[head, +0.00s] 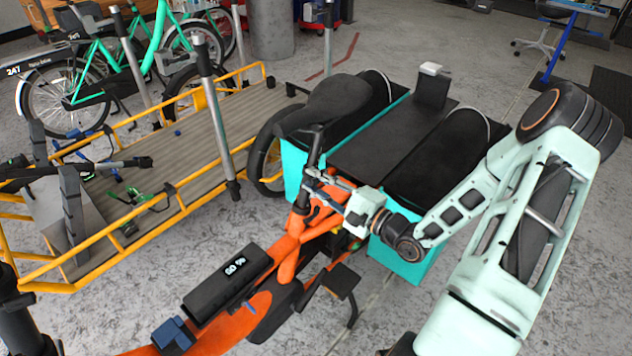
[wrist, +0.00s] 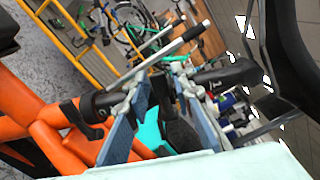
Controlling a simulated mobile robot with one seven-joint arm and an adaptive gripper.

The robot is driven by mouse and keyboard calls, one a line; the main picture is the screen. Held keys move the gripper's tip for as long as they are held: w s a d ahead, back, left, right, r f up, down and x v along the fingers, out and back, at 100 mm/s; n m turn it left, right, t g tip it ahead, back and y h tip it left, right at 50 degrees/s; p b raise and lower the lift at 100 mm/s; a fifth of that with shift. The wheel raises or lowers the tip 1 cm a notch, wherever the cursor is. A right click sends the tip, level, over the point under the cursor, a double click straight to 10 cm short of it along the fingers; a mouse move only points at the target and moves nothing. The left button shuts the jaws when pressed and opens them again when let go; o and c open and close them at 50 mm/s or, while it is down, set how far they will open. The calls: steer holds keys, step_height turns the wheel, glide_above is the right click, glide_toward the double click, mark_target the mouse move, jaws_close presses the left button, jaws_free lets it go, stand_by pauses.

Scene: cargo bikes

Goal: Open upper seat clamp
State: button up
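An orange cargo bike (head: 290,262) stands in front of me, with a black saddle (head: 335,104) on a dark seat post (head: 314,148). My gripper (head: 314,184) is at the seat post, just above the orange frame. In the wrist view its two blue-grey fingers (wrist: 155,85) are apart, with open space between them. The dark post (wrist: 232,75) shows on the right and a black collar (wrist: 98,104) on the left, by the orange frame. A small dark lever-like part (wrist: 74,112) sits at that collar. Whether the fingertips touch anything is unclear.
Teal cargo boxes with black covers (head: 372,152) stand close behind and right of the post. A yellow-railed wooden cargo bed (head: 160,172) lies to the left. A green bike (head: 135,65) is farther back.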

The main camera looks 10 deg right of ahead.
jaws_close()
